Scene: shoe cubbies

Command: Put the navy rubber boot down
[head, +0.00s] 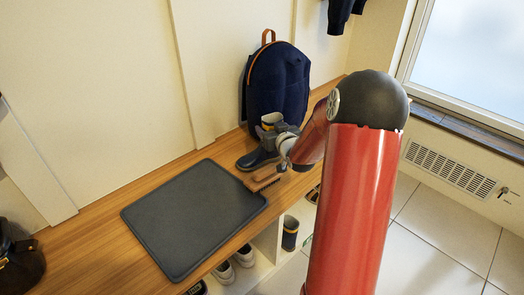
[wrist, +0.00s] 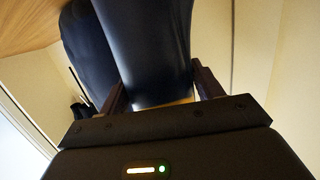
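The navy rubber boot (head: 257,159) is upright at the back of the wooden bench, in front of the backpack, its toe pointing left. I cannot tell whether its sole touches the bench. My gripper (head: 270,131) is at the top of its shaft, near the yellow band. In the wrist view, the boot (wrist: 150,45) fills the space between the two fingers of my gripper (wrist: 162,92), which are closed on its shaft. A dark grey mat (head: 193,215) lies on the bench, left of the boot.
A wooden brush (head: 263,180) lies just in front of the boot, by the mat's corner. A navy backpack (head: 278,82) leans on the wall behind. Another dark boot with a yellow band (head: 290,233) and sneakers (head: 224,272) sit in the cubbies below. A dark bag (head: 20,265) is far left.

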